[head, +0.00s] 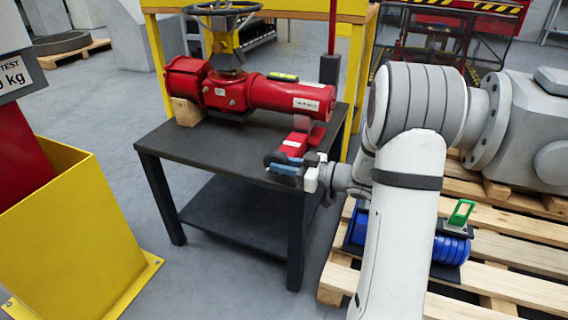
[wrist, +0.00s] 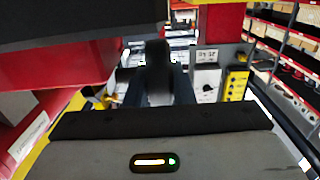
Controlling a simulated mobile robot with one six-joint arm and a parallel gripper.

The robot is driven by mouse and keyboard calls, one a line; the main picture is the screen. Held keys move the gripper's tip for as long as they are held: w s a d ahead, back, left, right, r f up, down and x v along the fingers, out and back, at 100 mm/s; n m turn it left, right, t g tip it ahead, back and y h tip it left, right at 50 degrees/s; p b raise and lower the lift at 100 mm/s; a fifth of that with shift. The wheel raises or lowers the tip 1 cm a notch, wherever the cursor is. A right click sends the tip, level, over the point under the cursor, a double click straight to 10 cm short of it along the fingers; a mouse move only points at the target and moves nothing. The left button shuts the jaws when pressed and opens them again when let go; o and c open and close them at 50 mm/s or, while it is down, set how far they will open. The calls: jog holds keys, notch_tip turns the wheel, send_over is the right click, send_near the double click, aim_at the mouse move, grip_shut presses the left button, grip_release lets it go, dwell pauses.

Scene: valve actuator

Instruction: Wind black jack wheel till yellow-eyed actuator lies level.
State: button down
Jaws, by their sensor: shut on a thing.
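The red actuator (head: 262,93) lies across the black table, its left end on a wooden block (head: 187,111). A small yellow-green vial (head: 283,77) sits on top of its cylinder. I cannot tell from this angle whether it is level. A red jack (head: 294,144) stands under the right end of the cylinder. The black jack wheel (head: 272,158) is at the jack's near side, mostly hidden by my gripper (head: 285,169). My gripper's blue fingers are shut on the wheel. In the wrist view, a dark part of the wheel (wrist: 158,72) shows between the fingers.
The black table (head: 232,155) ends just in front of the jack. A yellow frame (head: 157,60) stands behind it, a yellow bin (head: 70,235) at the left. Wooden pallets (head: 510,285) with a blue part (head: 452,249) lie at the right. A handwheel (head: 222,8) tops the valve.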

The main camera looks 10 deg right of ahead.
jog(key=shift+f+t+y, duration=0.35)
jog(key=shift+t+y, duration=0.55)
jog(key=shift+y, duration=0.3)
jog(key=shift+a+y, duration=0.1)
jog(key=shift+y, duration=0.2)
jog(key=c, duration=1.2)
grip_release()
jog(key=shift+c, duration=0.2)
jog(key=shift+s+d, duration=0.15)
jog(key=shift+d, duration=0.15)
jog(key=p+v, duration=0.1)
jog(key=v, duration=0.6)
jog(key=shift+s+f+p, duration=0.15)
jog(key=shift+p, duration=0.2)
